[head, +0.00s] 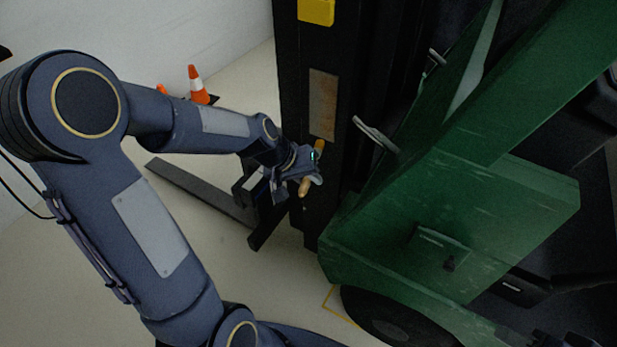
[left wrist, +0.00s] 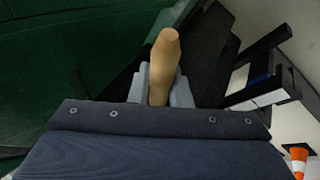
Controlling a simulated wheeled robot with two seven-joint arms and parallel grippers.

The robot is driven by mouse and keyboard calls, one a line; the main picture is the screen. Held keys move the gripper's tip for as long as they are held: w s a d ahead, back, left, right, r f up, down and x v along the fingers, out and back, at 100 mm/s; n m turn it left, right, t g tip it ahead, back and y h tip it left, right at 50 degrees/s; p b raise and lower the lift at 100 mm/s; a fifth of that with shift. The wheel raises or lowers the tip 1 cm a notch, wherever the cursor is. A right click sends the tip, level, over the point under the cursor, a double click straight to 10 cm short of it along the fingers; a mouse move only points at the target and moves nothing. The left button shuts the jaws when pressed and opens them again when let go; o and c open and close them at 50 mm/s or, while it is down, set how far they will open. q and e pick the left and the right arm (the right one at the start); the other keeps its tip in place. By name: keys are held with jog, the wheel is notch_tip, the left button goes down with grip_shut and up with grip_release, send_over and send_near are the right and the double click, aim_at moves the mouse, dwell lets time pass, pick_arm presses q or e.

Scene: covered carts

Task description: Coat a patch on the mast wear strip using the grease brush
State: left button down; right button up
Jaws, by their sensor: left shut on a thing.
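The mast wear strip (head: 323,105) is a brownish, worn-looking upright plate on the dark mast (head: 296,70) of a green forklift. My left gripper (head: 312,178) is shut on the grease brush (head: 305,187), just below the strip. The brush's tan handle sticks out below the jaws, and an orange-yellow part shows above them near the strip's lower end. Contact with the strip cannot be told. In the left wrist view the handle (left wrist: 164,65) stands between the grey fingers; the bristles and strip are hidden there. My right gripper is not in view.
The green forklift body (head: 460,210) stands close on the right, with a grey handle (head: 374,133) jutting near the mast. A dark fork (head: 200,190) reaches left low over the floor. An orange and white cone (head: 197,86) stands by the pale wall.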

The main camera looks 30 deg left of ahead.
pick_arm(q)
jog(key=shift+w+d, duration=0.1)
jog(key=shift+w, duration=0.75)
dwell(0.5)
jog(key=shift+r, duration=0.15)
jog(key=shift+w+r+p, duration=0.1)
jog(key=shift+r+p, duration=1.3)
jog(key=shift+r, duration=0.15)
jog(key=shift+r+p, duration=0.35)
jog(key=shift+r, duration=0.05)
jog(key=shift+r+p, duration=0.9)
jog(key=shift+r, duration=0.3)
jog(key=shift+r+p, duration=1.2)
jog(key=shift+r, duration=0.3)
